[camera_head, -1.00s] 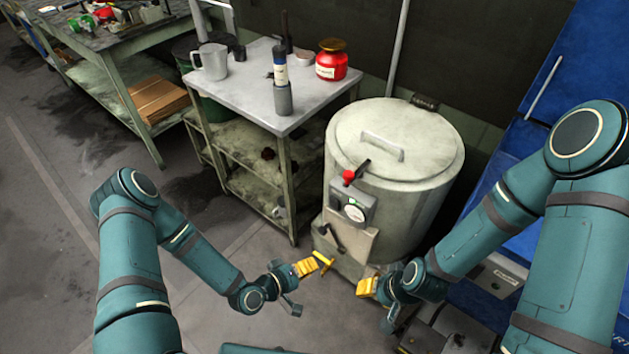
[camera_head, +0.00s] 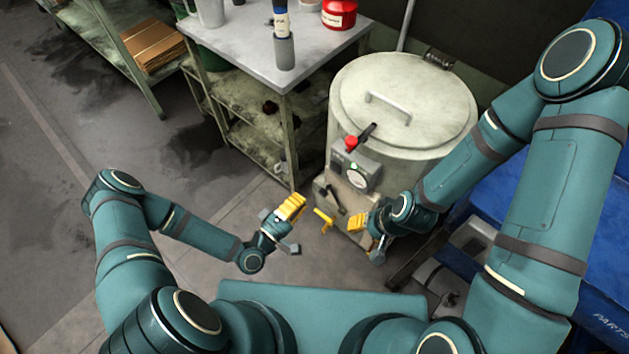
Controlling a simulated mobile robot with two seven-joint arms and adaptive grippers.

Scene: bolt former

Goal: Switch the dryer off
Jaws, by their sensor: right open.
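The dryer is a pale round drum (camera_head: 400,110) with a lid and lid handle. A control box (camera_head: 352,172) on its front carries a red knob (camera_head: 351,142), a dark lever beside the knob and a round dial. A second dark lever (camera_head: 334,199) is lower on the front. A small yellow handle (camera_head: 323,219) shows low at the front left. My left gripper (camera_head: 296,226) looks open and empty, left of the dryer. My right gripper (camera_head: 374,238) is open, in front of the dryer and below the control box in the picture. Neither visibly touches the knob.
A metal table (camera_head: 240,55) with a mug, a bottle and a red jar (camera_head: 340,12) stands left of the dryer. A shelf with cardboard (camera_head: 152,45) is at the upper left. A blue container (camera_head: 600,290) is at the right. The floor at left is clear.

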